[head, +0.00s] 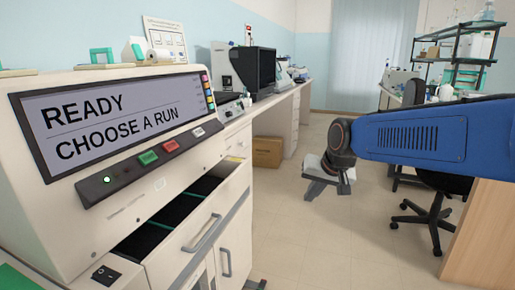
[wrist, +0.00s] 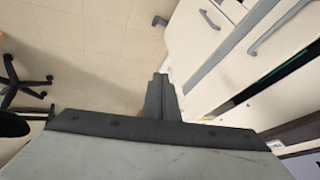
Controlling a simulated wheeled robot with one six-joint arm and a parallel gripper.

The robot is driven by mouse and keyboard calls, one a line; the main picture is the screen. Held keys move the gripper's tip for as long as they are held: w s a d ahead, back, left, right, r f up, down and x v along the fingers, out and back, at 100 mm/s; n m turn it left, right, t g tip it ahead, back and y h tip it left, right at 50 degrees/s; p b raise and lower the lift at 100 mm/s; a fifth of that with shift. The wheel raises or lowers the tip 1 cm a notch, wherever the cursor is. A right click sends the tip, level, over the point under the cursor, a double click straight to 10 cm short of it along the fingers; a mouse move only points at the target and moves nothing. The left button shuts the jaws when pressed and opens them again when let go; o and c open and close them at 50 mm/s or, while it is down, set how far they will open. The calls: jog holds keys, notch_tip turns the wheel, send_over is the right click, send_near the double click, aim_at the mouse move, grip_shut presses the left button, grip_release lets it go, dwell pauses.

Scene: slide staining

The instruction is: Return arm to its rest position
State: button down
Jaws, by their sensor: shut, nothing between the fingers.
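My blue arm reaches in from the right edge of the head view, at mid-height. My gripper (head: 318,190) hangs at its end, pointing down above the open floor to the right of the staining machine. In the wrist view its dark fingers (wrist: 160,90) are together with nothing between them. The staining machine (head: 90,230) stands at the left, its screen (head: 115,118) reading "READY" and "CHOOSE A RUN". My gripper is apart from the machine and touches nothing that I can see.
A drawer (head: 205,240) below the machine's panel is open, with dark compartments inside. A cardboard box (head: 267,152) stands on the floor by the long bench (head: 285,97). An office chair (head: 432,212) and a wooden desk side (head: 480,240) are at the right. Floor between is clear.

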jog(key=s+d+f, duration=0.3)
jog(key=s+d, duration=0.1)
jog(key=s, duration=0.5)
jog(key=s+d+f+n+h, duration=0.1)
jog(key=s+d+f, duration=0.2)
jog(key=s, duration=0.6)
jog(key=s+d+f+g+h, duration=0.1)
jog(key=s+d+f, duration=0.1)
jog(key=s+d, duration=0.4)
jog(key=s, duration=0.4)
jog(key=shift+f, duration=0.4)
jog(key=shift+d, duration=0.1)
